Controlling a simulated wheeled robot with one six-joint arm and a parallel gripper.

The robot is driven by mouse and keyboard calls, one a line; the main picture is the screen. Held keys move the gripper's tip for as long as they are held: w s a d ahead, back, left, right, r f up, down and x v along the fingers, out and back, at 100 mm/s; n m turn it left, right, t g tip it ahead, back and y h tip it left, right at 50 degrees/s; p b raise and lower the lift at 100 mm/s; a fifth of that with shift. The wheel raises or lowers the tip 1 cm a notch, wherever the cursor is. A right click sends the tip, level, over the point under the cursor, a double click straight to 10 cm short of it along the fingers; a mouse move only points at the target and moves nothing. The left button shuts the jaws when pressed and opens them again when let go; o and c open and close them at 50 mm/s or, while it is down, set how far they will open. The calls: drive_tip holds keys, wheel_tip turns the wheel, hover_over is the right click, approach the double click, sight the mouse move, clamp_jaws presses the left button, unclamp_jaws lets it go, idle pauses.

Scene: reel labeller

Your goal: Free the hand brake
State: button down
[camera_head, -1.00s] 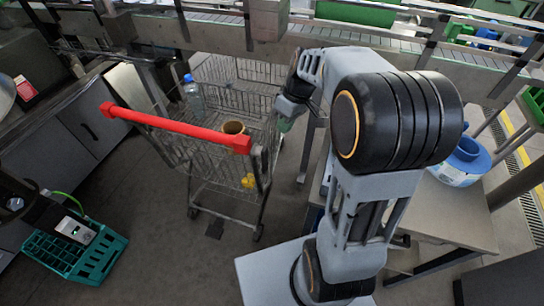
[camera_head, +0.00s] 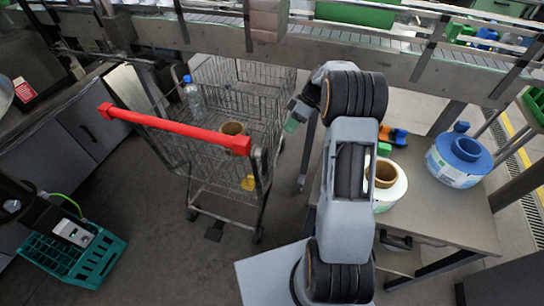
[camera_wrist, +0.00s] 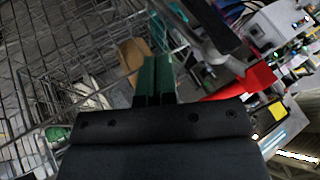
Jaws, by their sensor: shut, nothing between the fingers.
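A wire cart (camera_head: 262,95) with a red handle bar (camera_head: 180,130) stands left of my arm. A small yellow part (camera_head: 249,183) sits low on its near end; I cannot tell whether it is the hand brake. No part is clearly recognisable as a hand brake. My gripper (camera_head: 291,125) hangs beside the cart's right side, its green fingertips shut and empty. In the wrist view the green fingers (camera_wrist: 153,82) are together, with the red handle bar (camera_wrist: 242,84) to their right and wire mesh beyond.
The cart holds a bottle (camera_head: 193,98) and a brown core (camera_head: 233,129). A table (camera_head: 440,215) at right bears a blue reel (camera_head: 462,158) and a white reel (camera_head: 396,188). A conveyor (camera_head: 380,65) runs behind. A green crate (camera_head: 75,258) stands at left. Floor before the cart is clear.

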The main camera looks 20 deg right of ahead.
drive_tip(key=s+a+f+p, duration=0.2)
drive_tip(key=s+a+f, duration=0.3)
drive_tip(key=a+f, duration=0.2)
drive_tip(key=shift+a+f, duration=0.4)
drive_tip(key=shift+a, duration=0.2)
drive_tip(key=shift+a+f, duration=0.1)
